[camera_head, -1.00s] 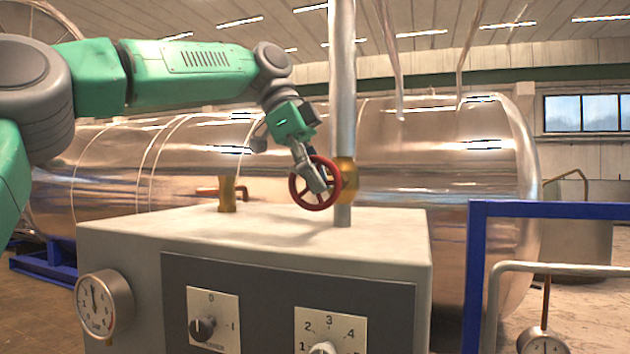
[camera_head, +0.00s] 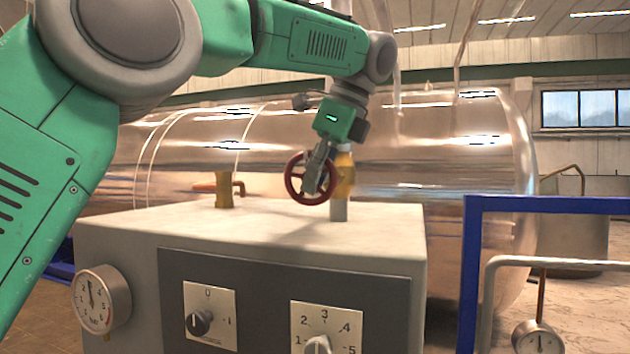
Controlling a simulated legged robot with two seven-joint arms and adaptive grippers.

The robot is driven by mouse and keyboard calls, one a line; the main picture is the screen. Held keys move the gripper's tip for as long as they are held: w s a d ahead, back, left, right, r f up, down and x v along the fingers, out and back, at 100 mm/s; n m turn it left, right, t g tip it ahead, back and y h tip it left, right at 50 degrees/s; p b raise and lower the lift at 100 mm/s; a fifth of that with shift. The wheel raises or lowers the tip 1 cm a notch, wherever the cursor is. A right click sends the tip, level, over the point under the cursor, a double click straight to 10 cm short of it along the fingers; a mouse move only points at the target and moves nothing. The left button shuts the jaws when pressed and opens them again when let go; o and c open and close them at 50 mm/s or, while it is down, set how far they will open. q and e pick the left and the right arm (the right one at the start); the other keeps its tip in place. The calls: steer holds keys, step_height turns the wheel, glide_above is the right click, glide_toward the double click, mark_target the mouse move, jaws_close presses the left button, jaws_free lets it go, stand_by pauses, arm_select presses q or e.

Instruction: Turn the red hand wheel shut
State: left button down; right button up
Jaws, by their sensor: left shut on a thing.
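The red hand wheel (camera_head: 294,191) stands upright on the near left side of a brass valve body (camera_head: 345,176), on a vertical pipe above the grey cabinet. My left gripper (camera_head: 317,184) reaches down from above and is shut on the wheel, its fingers covering part of the wheel's middle and right side. Which part lies between the fingertips is hard to tell. My left arm comes in from the left and hides most of the upper pipe. My right gripper is not in view.
The grey cabinet (camera_head: 270,225) below the wheel carries a round gauge (camera_head: 101,299) and two knobs (camera_head: 199,322). A brass stub (camera_head: 224,190) stands on its top, left of the wheel. A blue frame (camera_head: 472,270) stands at right. A large shiny tank (camera_head: 440,150) fills the back.

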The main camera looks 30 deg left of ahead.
arm_select(q)
steer(key=shift+f+y, duration=0.3)
steer(key=shift+y, duration=0.3)
steer(key=c, duration=1.6)
jaws_free()
steer(key=shift+o, duration=0.2)
steer(key=shift+w, duration=0.25)
steer(key=shift+r, duration=0.1)
steer(key=shift+s+r, duration=0.15)
steer(key=shift+s, duration=0.1)
